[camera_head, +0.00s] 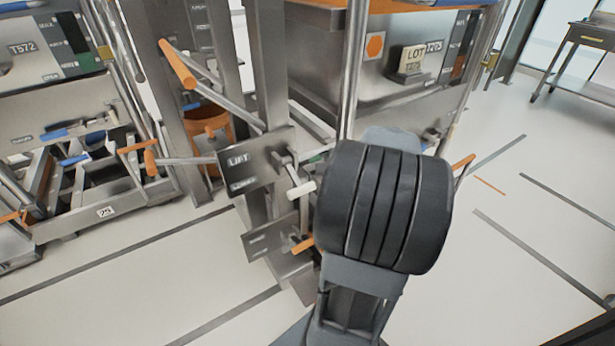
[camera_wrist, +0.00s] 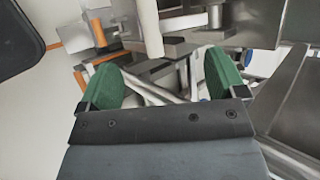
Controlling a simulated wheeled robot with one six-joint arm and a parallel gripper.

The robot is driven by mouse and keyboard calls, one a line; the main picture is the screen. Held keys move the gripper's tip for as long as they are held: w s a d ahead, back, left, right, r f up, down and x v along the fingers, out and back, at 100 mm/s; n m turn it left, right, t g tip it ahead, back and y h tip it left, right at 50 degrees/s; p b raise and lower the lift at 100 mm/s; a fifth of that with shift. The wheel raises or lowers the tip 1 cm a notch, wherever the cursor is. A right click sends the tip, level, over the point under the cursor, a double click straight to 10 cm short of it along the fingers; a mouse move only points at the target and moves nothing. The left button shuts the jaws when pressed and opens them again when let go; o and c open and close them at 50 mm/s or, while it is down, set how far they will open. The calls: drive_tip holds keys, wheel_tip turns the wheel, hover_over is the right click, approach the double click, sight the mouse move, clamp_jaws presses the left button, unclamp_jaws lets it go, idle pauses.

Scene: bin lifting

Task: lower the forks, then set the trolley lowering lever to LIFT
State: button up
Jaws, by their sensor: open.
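A steel plate marked LIFT (camera_head: 240,160) is on the trolley's post, with a second, unreadable label below that word. A lever with a white handle (camera_head: 301,190) sits at its right edge. A white rod, likely this handle (camera_wrist: 150,28), shows at the top middle of the wrist view. My gripper (camera_wrist: 162,80) has green fingertips spread apart, with nothing clearly held between them. The rod is above and between the fingertips in the picture; I cannot tell whether they touch. In the head view my dark arm hides most of the gripper. The forks cannot be made out.
Orange-tipped bars (camera_head: 178,65) stick out left of the post, one lower down (camera_head: 150,163). A second plate (camera_head: 270,238) with an orange handle (camera_head: 302,244) is below. A steel bin (camera_head: 330,70) stands behind. Open floor (camera_head: 530,240) lies to the right.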

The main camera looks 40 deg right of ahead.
drive_tip(key=shift+p+v, duration=0.45)
drive_tip(key=shift+v, duration=1.7)
drive_tip(key=shift+a, duration=0.2)
